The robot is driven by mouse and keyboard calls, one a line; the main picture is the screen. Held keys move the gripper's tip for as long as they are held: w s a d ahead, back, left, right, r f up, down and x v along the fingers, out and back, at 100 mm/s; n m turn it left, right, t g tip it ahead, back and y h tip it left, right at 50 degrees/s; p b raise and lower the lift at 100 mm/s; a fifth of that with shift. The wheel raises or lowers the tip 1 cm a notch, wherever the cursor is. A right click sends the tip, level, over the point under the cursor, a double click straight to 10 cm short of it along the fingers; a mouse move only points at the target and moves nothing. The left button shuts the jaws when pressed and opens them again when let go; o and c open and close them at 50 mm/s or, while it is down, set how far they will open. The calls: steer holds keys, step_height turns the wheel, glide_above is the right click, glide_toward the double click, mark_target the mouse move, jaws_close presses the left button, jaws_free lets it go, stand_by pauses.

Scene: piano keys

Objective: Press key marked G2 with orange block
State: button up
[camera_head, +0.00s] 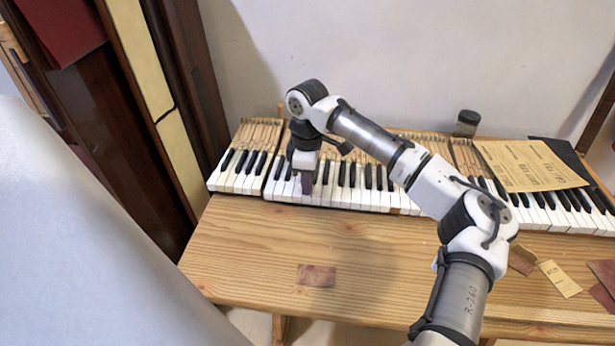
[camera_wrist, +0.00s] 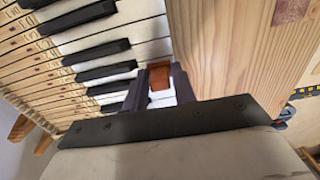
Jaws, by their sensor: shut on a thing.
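My gripper (camera_head: 308,184) is over the left part of the piano keys, pointing down at the front of the white keys (camera_head: 345,196). In the wrist view my gripper (camera_wrist: 160,78) is shut on the orange block (camera_wrist: 159,78), which sits between its two dark fingers. The block's end is over or against a white key near the keys' front edge; I cannot tell whether it touches. In the head view the block is hidden by the gripper. No G2 mark is readable in either view, so I cannot tell which key lies under the block.
The wooden table (camera_head: 370,255) is mostly clear in front of the keys. A reddish-brown patch (camera_head: 317,275) lies on it. Cardboard (camera_head: 525,165) lies over the keys at the right. A dark jar (camera_head: 467,122) stands behind. Paper scraps (camera_head: 560,279) lie at the right.

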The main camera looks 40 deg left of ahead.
steer(key=shift+f, duration=0.8)
stand_by(1.1)
steer(key=shift+r, duration=0.1)
step_height(320, 180, up, 7)
steer(key=p, duration=0.7)
stand_by(0.3)
steer(key=shift+w, duration=0.1)
